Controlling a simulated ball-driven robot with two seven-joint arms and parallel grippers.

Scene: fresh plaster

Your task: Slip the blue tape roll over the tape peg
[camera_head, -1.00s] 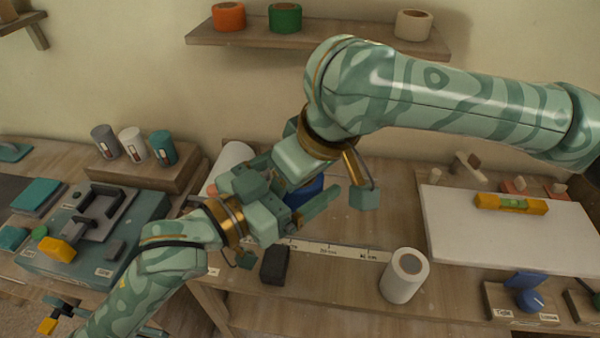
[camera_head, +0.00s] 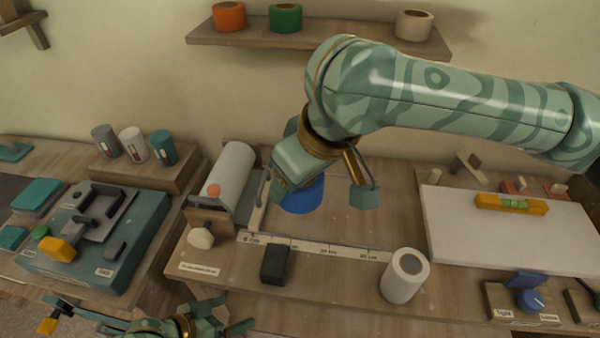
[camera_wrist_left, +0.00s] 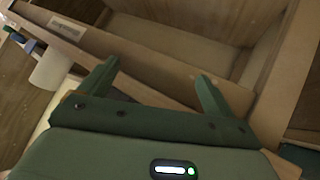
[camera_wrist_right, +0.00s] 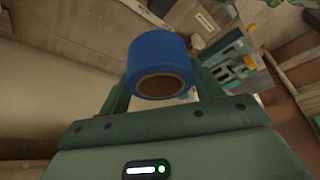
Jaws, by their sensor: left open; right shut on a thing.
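The blue tape roll (camera_head: 303,197) is between the fingers of my right gripper (camera_head: 288,182), over the back left of the middle bench. In the right wrist view the blue tape roll (camera_wrist_right: 158,52) sits between both fingers, its brown core opening toward the camera. My right gripper is shut on it. My left gripper (camera_head: 226,315) is open and empty at the bottom edge of the head view, in front of the bench. The left wrist view shows its two fingers (camera_wrist_left: 157,75) apart with nothing between. I cannot pick out the tape peg with certainty.
A white roll (camera_head: 232,170) in a holder lies left of the blue roll. A ruler strip (camera_head: 320,247), a black block (camera_head: 274,264) and a white upright roll (camera_head: 398,282) are in front. A wall shelf (camera_head: 330,45) holds orange, green and beige rolls.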

